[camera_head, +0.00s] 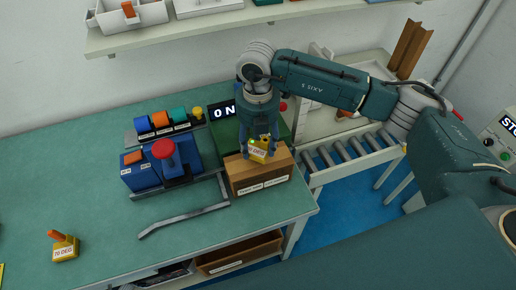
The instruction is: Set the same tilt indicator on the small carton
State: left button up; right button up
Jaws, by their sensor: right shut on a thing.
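My right gripper (260,153) comes in from the right, pointing down, with its fingers shut on a yellow tilt indicator (258,151). The indicator has a white label ending in "DEG"; its first figures are hard to read. It is at the top of a small brown carton (262,185), and I cannot tell whether it touches the carton. The carton stands near the front right of the green bench and has white labels on its front. Another yellow tilt indicator (65,248), with an orange stick and a "DEG" label, stands at the bench's left. My left gripper is not in view.
A blue box (145,172) with a red knob stands left of the carton. Behind are coloured cylinders (168,124) in a rack and a display (223,111). A grey bar (185,219) lies in front. A roller conveyor (350,152) is at the right. The bench's left is mostly clear.

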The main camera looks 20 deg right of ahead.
aim_at(258, 149)
notch_tip(258, 149, down, 3)
jog(key=shift+f+p, duration=0.15)
jog(key=shift+p, duration=0.2)
jog(key=shift+f, duration=0.1)
jog(key=shift+f, duration=0.15)
jog(key=o, duration=1.2)
jog(key=shift+c, duration=0.2)
jog(key=shift+r, duration=0.2)
